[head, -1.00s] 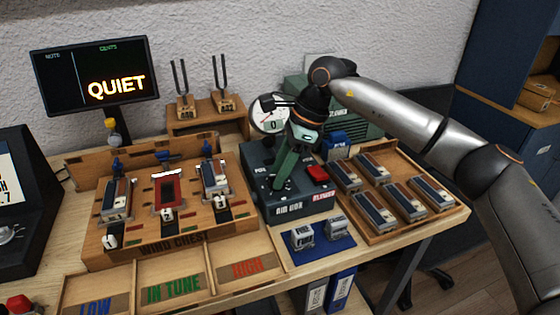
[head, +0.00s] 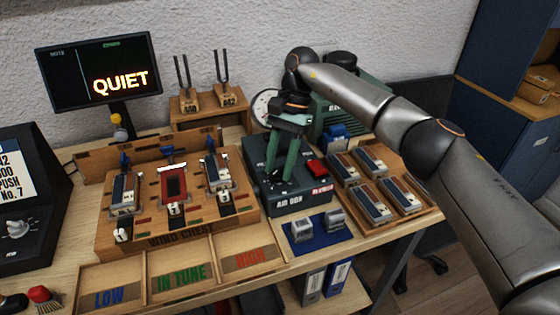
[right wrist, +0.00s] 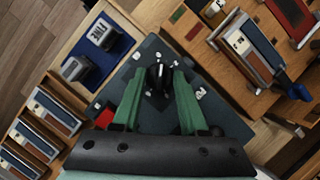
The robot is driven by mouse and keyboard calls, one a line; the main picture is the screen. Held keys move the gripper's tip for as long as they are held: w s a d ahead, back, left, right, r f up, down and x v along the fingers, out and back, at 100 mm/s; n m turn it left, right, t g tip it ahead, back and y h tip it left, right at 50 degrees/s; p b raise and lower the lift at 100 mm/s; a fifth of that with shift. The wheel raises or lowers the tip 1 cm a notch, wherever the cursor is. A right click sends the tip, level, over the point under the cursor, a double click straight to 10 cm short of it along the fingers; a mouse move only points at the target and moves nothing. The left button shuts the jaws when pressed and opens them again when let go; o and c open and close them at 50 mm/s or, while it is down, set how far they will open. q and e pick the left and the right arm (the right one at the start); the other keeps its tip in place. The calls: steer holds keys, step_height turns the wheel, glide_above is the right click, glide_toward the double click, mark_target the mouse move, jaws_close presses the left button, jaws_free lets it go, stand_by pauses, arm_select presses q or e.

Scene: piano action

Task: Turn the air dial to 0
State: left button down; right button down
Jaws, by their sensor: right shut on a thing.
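The dark green air box (head: 318,204) stands at the middle of the table and also shows in the right wrist view (right wrist: 225,118). My right gripper (head: 278,178) points down over its top with its green fingers around the small dark air dial knob (right wrist: 158,77). In the right wrist view the gripper (right wrist: 157,74) is shut on this knob. In the head view the fingers mostly hide the dial, and I cannot read its setting. A round white gauge (head: 263,108) behind is partly hidden by the gripper. My left gripper is not in view.
A red switch (head: 317,168) sits on the box, right of the gripper. The wind chest (head: 185,228) is on the left, a wooden tray of reed blocks (head: 415,217) on the right. A blue mat (head: 318,243) lies in front. The screen (head: 98,70) reads QUIET.

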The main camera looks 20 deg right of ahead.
steer(key=shift+n+g, duration=0.3)
steer(key=shift+n, duration=0.4)
steer(key=shift+a+f+h, duration=0.1)
steer(key=shift+h, duration=0.2)
steer(key=shift+c, duration=2.2)
jaws_free()
